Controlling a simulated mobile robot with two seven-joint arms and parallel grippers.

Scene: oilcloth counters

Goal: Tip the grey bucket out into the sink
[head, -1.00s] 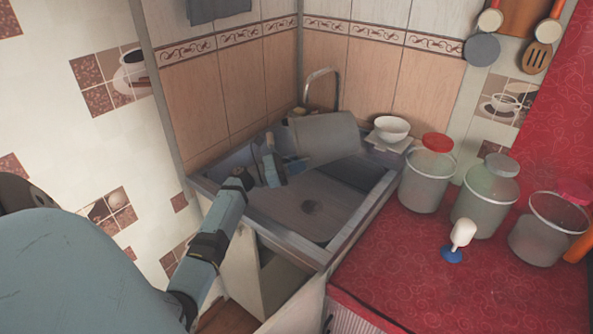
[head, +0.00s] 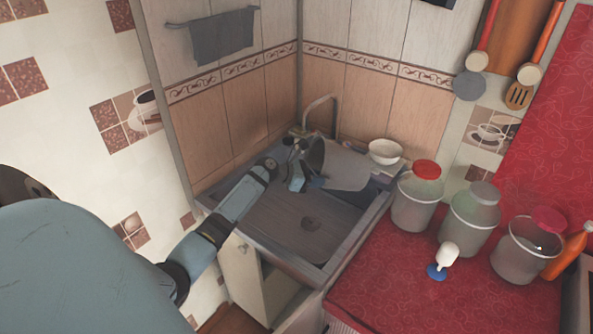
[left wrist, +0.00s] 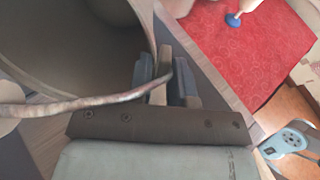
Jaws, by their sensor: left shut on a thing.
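The grey bucket (head: 346,168) is over the back of the sink (head: 265,228), below the tap (head: 320,103). It is tilted on its side in the head view, its dark mouth facing left. My left gripper (head: 303,178) is at the mouth end. In the left wrist view, its fingers (left wrist: 165,82) are shut on the bucket's rim, with the thin handle crossing in front of them. The bucket's dark inside (left wrist: 100,45) shows there, with no contents that I can make out.
A white bowl (head: 385,151) stands behind the sink's right corner. Several lidded jars line the red counter (head: 390,290), including a red-lidded jar (head: 415,208) close to the sink. A white and blue plunger-like item (head: 445,258) stands in front. The sink's front basin is clear.

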